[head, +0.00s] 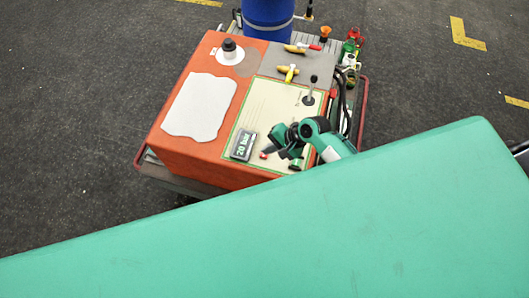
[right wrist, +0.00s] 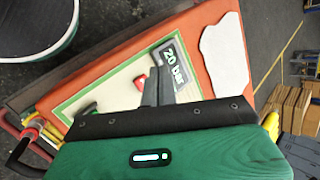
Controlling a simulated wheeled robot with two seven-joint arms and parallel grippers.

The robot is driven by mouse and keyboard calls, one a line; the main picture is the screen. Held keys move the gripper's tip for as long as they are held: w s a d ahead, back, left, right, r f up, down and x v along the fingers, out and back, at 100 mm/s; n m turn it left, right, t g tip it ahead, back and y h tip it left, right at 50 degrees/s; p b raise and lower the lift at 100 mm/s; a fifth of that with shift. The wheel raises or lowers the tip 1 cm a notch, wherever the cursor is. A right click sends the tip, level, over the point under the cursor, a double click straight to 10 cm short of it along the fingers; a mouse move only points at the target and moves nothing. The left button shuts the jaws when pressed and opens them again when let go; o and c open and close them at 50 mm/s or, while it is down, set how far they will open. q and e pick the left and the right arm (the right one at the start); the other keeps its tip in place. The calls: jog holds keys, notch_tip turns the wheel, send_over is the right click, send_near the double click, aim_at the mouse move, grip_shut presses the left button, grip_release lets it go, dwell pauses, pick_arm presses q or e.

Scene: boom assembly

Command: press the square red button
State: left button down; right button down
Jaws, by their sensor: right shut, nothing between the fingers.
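The red button (head: 264,155) is a small red spot on the cream panel (head: 262,108) of the orange console, just right of the "20 bar" display (head: 243,145). In the right wrist view the red button (right wrist: 139,82) shows just left of my fingers, partly hidden, so its square outline is hard to make out. My right gripper (head: 271,148) is shut and empty, its dark fingertips close above the button. In the right wrist view its fingers (right wrist: 156,84) lie between the button and the display (right wrist: 173,62). I cannot tell whether they touch the panel. My left gripper is not in view.
A joystick (head: 310,92) stands on the panel's right part. A white plate (head: 199,106) and a black-topped knob (head: 229,49) are on the orange console (head: 172,118). Yellow-handled levers (head: 288,72) sit at its back. A blue drum (head: 267,18) stands behind.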

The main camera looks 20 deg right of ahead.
jog(key=w+m, duration=0.1)
jog(key=w+d+m, duration=0.1)
jog(key=w, duration=0.1)
jog(key=w+f+m+y, duration=0.1)
jog(key=m, duration=0.1)
jog(key=shift+w+d+f, duration=0.1)
jog(key=shift+w+d, duration=0.05)
jog(key=shift+w, duration=0.25)
jog(key=shift+f, duration=0.2)
notch_tip(320, 180, down, 8)
jog(key=b, duration=0.8)
jog(key=shift+r, duration=0.25)
jog(key=shift+f+t+b, duration=0.3)
jog(key=shift+f+b, duration=0.05)
jog(key=shift+f, duration=0.1)
jog(key=shift+f, duration=0.15)
dwell(0.7)
jog(key=shift+f, duration=0.3)
